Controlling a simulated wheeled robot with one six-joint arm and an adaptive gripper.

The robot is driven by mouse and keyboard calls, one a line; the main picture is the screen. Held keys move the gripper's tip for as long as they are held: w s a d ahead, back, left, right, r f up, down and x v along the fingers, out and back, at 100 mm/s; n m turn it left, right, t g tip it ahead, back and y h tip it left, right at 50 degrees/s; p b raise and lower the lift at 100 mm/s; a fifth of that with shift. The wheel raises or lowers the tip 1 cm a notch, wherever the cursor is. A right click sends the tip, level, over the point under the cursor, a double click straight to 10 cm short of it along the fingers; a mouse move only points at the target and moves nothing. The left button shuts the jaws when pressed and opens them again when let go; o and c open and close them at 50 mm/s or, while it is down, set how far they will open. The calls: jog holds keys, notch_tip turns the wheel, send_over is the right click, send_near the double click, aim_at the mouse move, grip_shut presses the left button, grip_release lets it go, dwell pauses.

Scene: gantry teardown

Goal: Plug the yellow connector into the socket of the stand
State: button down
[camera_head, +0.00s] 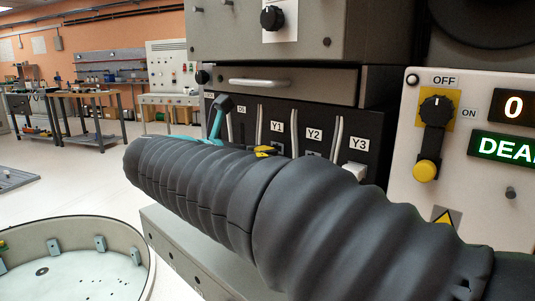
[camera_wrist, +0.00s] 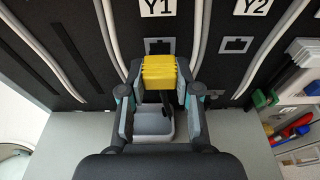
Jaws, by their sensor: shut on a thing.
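The yellow connector (camera_wrist: 160,70) is between the fingers of my gripper (camera_wrist: 159,90), which is shut on it. In the wrist view the connector lies just below the dark socket under the Y1 label (camera_wrist: 159,46). That socket's opening shows and looks empty; I cannot tell the depth of the gap. A second socket under the Y2 label (camera_wrist: 236,44) also looks empty. In the head view a little of the yellow connector (camera_head: 264,151) shows in front of the stand's black panel (camera_head: 375,157). My dark ribbed arm hides most of my gripper there.
Pale cables run down the panel on both sides of the Y1 socket. A white plug (camera_head: 353,172) sits below the Y3 label. A small grey tray (camera_wrist: 152,124) lies below the connector. Bins with coloured parts (camera_wrist: 295,95) stand at right. A round tub (camera_head: 75,222) stands at lower left.

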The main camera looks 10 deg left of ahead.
jog(key=shift+x, duration=1)
dwell(0.8)
jog(key=shift+w+d+r, duration=0.15)
jog(key=shift+w+r, duration=0.1)
jog(key=shift+w, duration=0.05)
jog(key=c, duration=0.7)
grip_release()
jog(key=shift+w, duration=0.1)
jog(key=shift+c, duration=0.2)
jog(key=f+v, duration=0.1)
jog(key=v, duration=1.5)
jog(key=shift+s, duration=0.25)
